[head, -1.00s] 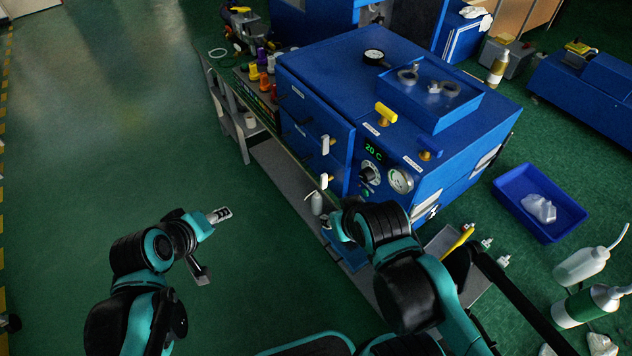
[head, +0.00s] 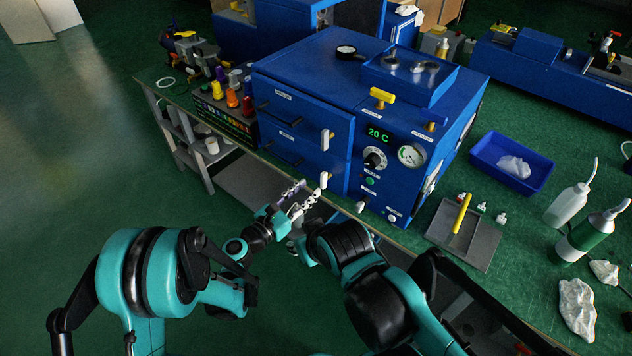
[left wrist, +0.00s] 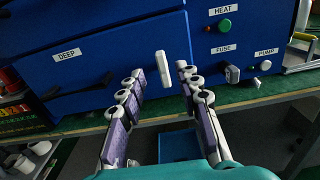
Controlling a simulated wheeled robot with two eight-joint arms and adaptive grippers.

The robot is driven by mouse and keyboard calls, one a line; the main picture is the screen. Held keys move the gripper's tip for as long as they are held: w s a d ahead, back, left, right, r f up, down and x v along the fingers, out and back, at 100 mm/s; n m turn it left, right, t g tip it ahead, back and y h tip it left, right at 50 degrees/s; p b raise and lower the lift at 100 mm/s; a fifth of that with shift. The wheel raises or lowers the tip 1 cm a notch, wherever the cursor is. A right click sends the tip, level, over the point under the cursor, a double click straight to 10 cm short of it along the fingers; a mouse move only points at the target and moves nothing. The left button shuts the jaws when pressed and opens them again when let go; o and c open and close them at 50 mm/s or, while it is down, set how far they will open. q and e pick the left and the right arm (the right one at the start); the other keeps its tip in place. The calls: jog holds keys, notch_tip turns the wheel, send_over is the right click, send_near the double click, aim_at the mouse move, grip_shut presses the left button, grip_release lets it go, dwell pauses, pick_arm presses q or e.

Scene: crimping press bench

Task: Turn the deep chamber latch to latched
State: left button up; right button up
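The deep chamber latch (head: 323,180) is a small white upright handle low on the front of the blue press cabinet (head: 300,165). In the left wrist view the latch (left wrist: 162,69) stands upright at the right edge of the door marked DEEP (left wrist: 67,54). My left gripper (head: 303,193) is open just in front of and below it. In the left wrist view the fingertips of the left gripper (left wrist: 161,76) lie on either side of the latch, with gaps visible. Nothing is between the fingers' lower parts. My right arm is folded at the lower middle; its fingers are hidden.
A second white latch (head: 326,140) is on the upper door. The dial (head: 375,160), gauge (head: 411,155) and pump knob (left wrist: 265,65) are to the right. A grey tray (head: 465,240) with a yellow tool lies on the bench. Coloured bottles (head: 232,98) stand at left.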

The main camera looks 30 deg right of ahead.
aim_at(322, 178)
pick_arm(q)
jog(key=b+x, duration=0.1)
jog(key=x, duration=0.7)
jog(key=shift+s+f+b, duration=0.1)
jog(key=shift+b, duration=0.3)
jog(key=shift+c, duration=0.3)
grip_shut()
